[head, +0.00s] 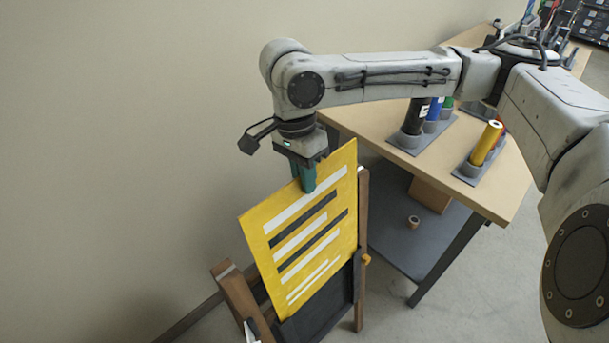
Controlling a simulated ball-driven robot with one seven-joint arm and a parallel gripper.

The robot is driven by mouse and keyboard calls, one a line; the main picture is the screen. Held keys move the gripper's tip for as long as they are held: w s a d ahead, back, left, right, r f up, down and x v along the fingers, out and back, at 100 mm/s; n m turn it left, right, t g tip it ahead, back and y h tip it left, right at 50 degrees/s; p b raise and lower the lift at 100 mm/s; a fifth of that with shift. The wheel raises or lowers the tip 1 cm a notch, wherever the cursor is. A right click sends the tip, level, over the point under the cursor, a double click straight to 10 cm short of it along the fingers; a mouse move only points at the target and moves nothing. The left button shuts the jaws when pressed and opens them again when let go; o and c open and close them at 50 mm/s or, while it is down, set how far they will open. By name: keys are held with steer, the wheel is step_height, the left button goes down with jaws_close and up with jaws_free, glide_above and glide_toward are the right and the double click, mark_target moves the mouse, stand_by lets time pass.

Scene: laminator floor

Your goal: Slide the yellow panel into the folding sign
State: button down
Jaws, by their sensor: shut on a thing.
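The yellow panel (274,220) is a flat board with white and black stripes. My gripper (307,184) is shut on its top edge and holds it tilted in the picture. The folding sign (327,308) has a brown wooden frame and a dark face, and stands on the floor below and behind the panel. The panel's lower part overlaps the sign's frame in the picture; I cannot tell whether its bottom edge is in the sign. Much of the sign is hidden behind the panel, and its lower end is cut off by the picture edge.
A wooden-topped table (375,127) stands close behind the sign to the right. It bears holders with coloured rolls, including a yellow roll (487,143). A roll of tape (413,221) lies on its lower grey shelf (395,245). A plain wall (110,130) is at the left.

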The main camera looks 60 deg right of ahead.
mark_target(318, 267)
steer(key=shift+s+a+f+b, duration=0.25)
steer(key=shift+s+f+b, duration=0.55)
steer(key=shift+f+b, duration=2.8)
steer(key=shift+s+a+f+b, duration=0.2)
steer(key=shift+s+f+b, duration=0.9)
steer(key=shift+f, duration=4.55)
steer(key=shift+s+a+f+b, duration=0.25)
steer(key=shift+s+f+b, duration=0.2)
steer(key=shift+f+b, duration=3.3)
steer(key=shift+f+p, duration=0.9)
steer(key=shift+p, duration=0.05)
steer(key=c, duration=1.1)
jaws_free()
steer(key=r, duration=0.3)
steer(key=w+r+p, duration=0.1)
steer(key=r, duration=0.3)
steer(key=r+p, duration=0.1)
steer(key=r, duration=0.2)
steer(key=shift+w+d+r, duration=0.25)
steer(key=shift+w+r, duration=0.05)
steer(key=shift+w, duration=0.1)
